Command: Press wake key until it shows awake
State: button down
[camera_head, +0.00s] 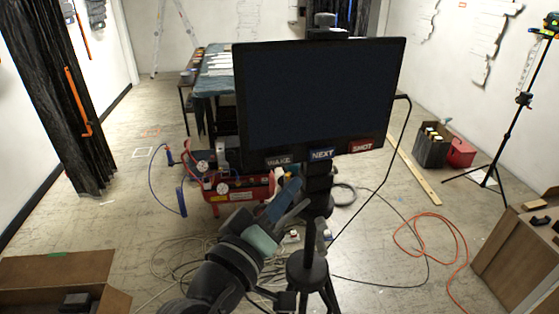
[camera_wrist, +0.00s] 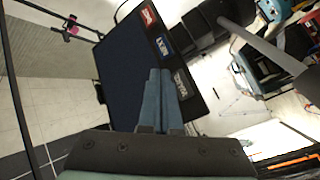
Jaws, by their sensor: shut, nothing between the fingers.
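A dark monitor (camera_head: 318,98) stands on a black stand, and its screen is dark and blank. The grey wake key (camera_head: 278,160) sits at the left of the lower bezel. To its right are the blue NEXT key (camera_head: 321,154) and the red SHOT key (camera_head: 362,146). My gripper (camera_head: 293,184) is below the wake key in the head view, its blue fingers pointing up. In the wrist view my gripper (camera_wrist: 159,72) is shut and empty, with its tips in front of the screen beside the wake key (camera_wrist: 182,84). I cannot tell whether they touch it.
A red compressor (camera_head: 235,187) with hoses stands behind my arm. A tripod (camera_head: 308,270) is close on the right of my gripper. Cables and an orange cord (camera_head: 440,222) lie on the floor. A cabinet (camera_head: 520,255) stands at right.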

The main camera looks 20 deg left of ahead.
aim_at(288, 159)
jog(key=shift+w+a+b, duration=0.3)
jog(key=shift+w+a, duration=1.15)
jog(key=shift+w, duration=0.15)
jog(key=shift+w+a, duration=0.1)
jog(key=shift+a, duration=0.05)
dwell(0.8)
jog(key=shift+w+a, duration=0.15)
jog(key=shift+w, duration=0.05)
jog(key=shift+w+a+b, duration=0.3)
jog(key=shift+w+b, duration=0.05)
dwell(0.8)
jog(key=shift+s+d, duration=0.6)
jog(key=shift+s, duration=0.1)
dwell(0.3)
jog(key=s+d, duration=0.1)
jog(key=s, duration=0.1)
jog(key=s+d, duration=0.1)
jog(key=d, duration=0.1)
jog(key=shift+s+d, duration=0.2)
jog(key=shift+s, duration=0.15)
